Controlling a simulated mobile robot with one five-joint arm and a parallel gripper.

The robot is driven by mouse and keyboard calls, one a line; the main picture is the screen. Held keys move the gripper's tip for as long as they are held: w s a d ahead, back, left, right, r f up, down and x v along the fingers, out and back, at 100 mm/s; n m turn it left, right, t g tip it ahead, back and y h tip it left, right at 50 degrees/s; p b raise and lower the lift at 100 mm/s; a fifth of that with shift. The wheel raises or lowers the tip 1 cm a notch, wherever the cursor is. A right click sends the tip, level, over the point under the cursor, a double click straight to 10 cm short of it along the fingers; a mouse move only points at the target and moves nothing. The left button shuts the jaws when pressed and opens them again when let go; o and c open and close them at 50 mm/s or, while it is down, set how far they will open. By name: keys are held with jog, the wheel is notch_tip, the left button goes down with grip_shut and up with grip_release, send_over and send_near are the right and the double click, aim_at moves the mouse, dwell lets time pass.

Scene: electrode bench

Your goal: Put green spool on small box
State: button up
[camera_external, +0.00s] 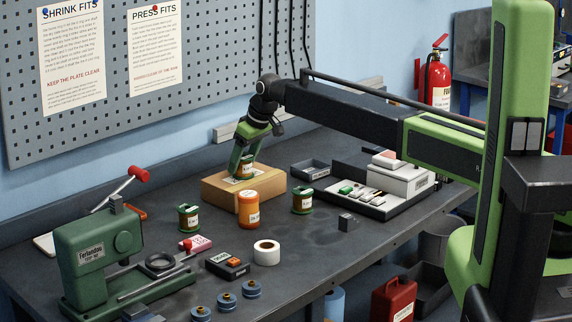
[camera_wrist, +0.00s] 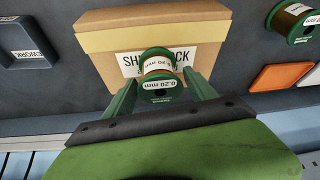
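A small cardboard box (camera_external: 274,189) with a white label lies near the back of the bench, and it also fills the upper middle of the wrist view (camera_wrist: 105,35). My gripper (camera_external: 245,166) points down over its top. A green spool (camera_wrist: 160,75) with a white "0.20 mm" label sits between my two green fingers, which appear to touch its sides. It is upright at the box's label; I cannot tell whether its base rests on the box or hangs just above.
Two more green spools stand on the bench, left (camera_external: 189,217) and right (camera_external: 302,199) of an orange container (camera_external: 248,209) in front of the box. A white tape roll (camera_external: 267,252), a dark tray (camera_external: 310,169) and a green press (camera_external: 105,255) are nearby.

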jog(key=shift+o, duration=0.6)
jog(key=shift+r+p, duration=0.5)
jog(key=p+v, duration=1)
jog(key=v, duration=0.1)
jog(key=shift+d+r, duration=0.1)
